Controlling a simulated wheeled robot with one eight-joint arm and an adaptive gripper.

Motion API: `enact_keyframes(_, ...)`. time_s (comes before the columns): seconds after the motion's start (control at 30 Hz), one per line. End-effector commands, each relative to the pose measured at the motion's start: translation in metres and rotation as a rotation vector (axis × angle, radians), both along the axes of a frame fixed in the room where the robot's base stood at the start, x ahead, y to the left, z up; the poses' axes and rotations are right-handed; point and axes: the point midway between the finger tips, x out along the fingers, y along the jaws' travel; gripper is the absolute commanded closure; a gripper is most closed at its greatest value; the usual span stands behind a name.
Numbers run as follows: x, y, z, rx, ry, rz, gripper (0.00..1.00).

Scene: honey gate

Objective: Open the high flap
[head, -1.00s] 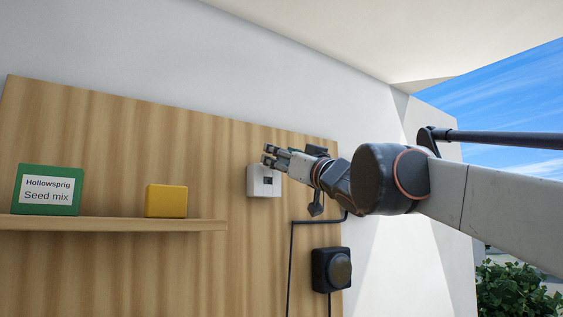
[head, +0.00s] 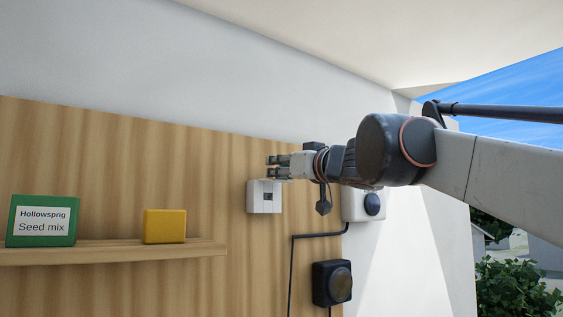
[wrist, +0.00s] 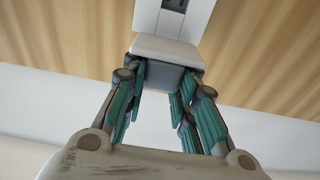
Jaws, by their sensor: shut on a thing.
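A white box (head: 264,201) with a small dark square is mounted on the wooden wall panel. In the head view my gripper (head: 273,160) is level, pointing left, at the box's upper edge. In the wrist view the white box (wrist: 146,17) is at the top. A pale slab with a grey face (wrist: 169,77), seemingly the high flap, juts from it between my fingers (wrist: 165,92). My gripper is shut on this slab. The finger pads hide its sides. I cannot tell how far the flap stands open.
A shelf (head: 110,252) at left holds a green seed-mix box (head: 43,208) and a yellow block (head: 164,227). A white fitting with a dark round knob (head: 374,204) is partly behind my arm. Below are a black cable (head: 292,275) and a black round-faced unit (head: 332,283).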

Motion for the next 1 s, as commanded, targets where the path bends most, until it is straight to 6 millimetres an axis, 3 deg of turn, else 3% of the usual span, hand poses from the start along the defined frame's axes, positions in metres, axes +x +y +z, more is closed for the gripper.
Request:
enact_keyframes(0.2, 0.0021, 0.0014, 0.0083, -0.05, 0.072, 0.0, 1.0)
enact_keyframes(0.7, 0.003, 0.0007, 0.0063, -0.072, 0.106, -0.004, 1.0)
enact_keyframes(0.73, 0.0029, 0.0007, 0.0063, -0.072, 0.106, -0.004, 0.76)
enact_keyframes(0.83, 0.0029, 0.0007, 0.0064, -0.072, 0.106, -0.004, 0.53)
enact_keyframes(1.0, 0.0031, 0.0008, 0.0065, -0.071, 0.105, -0.004, 0.53)
